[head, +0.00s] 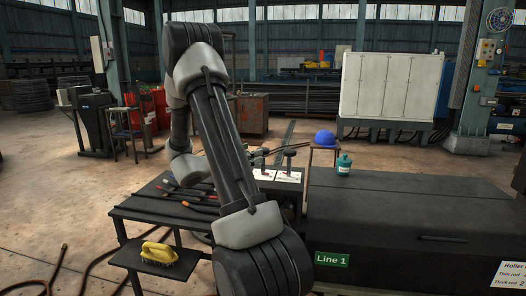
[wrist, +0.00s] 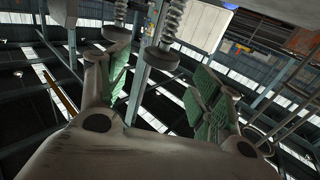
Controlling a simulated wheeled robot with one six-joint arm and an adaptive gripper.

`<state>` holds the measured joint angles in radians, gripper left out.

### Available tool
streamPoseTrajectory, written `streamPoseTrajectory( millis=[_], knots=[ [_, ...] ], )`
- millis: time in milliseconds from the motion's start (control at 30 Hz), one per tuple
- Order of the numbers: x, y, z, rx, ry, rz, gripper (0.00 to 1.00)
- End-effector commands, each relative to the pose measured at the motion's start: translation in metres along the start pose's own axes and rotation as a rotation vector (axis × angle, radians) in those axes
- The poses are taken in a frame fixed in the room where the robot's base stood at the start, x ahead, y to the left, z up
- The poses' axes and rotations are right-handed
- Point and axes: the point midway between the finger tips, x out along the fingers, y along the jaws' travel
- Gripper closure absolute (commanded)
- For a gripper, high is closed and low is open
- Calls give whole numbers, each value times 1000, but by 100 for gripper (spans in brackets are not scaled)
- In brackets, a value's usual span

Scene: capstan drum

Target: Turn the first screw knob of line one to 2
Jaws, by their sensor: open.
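Two dark T-shaped screw knobs stand upright on white plates at the end of the Line 1 bench in the head view: a left knob (head: 263,158) and a right knob (head: 289,158). My arm passes close to their left. A green "Line 1" sign (head: 331,259) is on the dark housing. In the wrist view my gripper (wrist: 160,95) is open, its green-padded fingers wide apart with nothing between them. Beyond the fingers show two coiled or threaded rods with round dark ends (wrist: 161,57); I cannot tell what they are. My gripper is hidden in the head view.
A dark side table (head: 150,213) holds several tools; a yellow brush (head: 158,253) lies on a lower shelf. A partly cut-off notice (head: 510,277) mentions thin and thick rod. A blue helmet (head: 325,138) sits behind.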

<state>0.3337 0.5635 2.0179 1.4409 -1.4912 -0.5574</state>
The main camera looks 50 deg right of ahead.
Motion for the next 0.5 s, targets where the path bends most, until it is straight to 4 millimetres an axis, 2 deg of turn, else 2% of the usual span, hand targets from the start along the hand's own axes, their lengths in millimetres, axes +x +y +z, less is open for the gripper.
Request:
streamPoseTrajectory(
  millis=[300,500],
  knots=[
    [52,0,0,2,-1,-1,35],
    [65,0,-1,2,-1,-3,35]
  ],
)
